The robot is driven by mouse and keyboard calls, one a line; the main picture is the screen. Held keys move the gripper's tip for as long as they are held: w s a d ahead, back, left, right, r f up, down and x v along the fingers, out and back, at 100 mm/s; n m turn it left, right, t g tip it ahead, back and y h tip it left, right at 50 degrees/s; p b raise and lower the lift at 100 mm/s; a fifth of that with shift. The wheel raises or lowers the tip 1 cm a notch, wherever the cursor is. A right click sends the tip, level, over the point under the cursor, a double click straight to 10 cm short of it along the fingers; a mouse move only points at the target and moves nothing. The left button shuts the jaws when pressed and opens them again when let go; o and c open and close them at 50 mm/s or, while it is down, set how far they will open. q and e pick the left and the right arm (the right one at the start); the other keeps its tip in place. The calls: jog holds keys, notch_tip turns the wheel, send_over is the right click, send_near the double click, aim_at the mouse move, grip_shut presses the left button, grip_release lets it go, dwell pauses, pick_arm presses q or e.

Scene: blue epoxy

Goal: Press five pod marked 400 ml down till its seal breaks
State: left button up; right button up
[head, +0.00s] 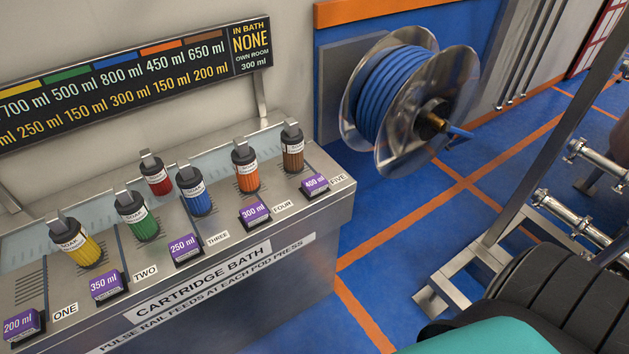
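The purple pod five (315,184), marked 400 ml, sits at the right front end of the steel cartridge bath (205,296), beside its FIVE label (337,179). It looks raised and I see no break in it, though its seal is too small to make out. The brown cartridge (292,148) stands upright behind it. The other purple pods are one (22,325) at 200 ml, two (107,286) at 350 ml, three (186,248) at 250 ml and four (254,216) at 300 ml. Neither of my grippers is in view.
Yellow (77,243), green (137,217), blue (196,192), orange (246,166) and red (157,175) cartridges stand on the bath. The sign (135,82) behind reads IN BATH NONE. A blue hose reel (395,95) is right of the bath. Blue floor (385,260) is clear there.

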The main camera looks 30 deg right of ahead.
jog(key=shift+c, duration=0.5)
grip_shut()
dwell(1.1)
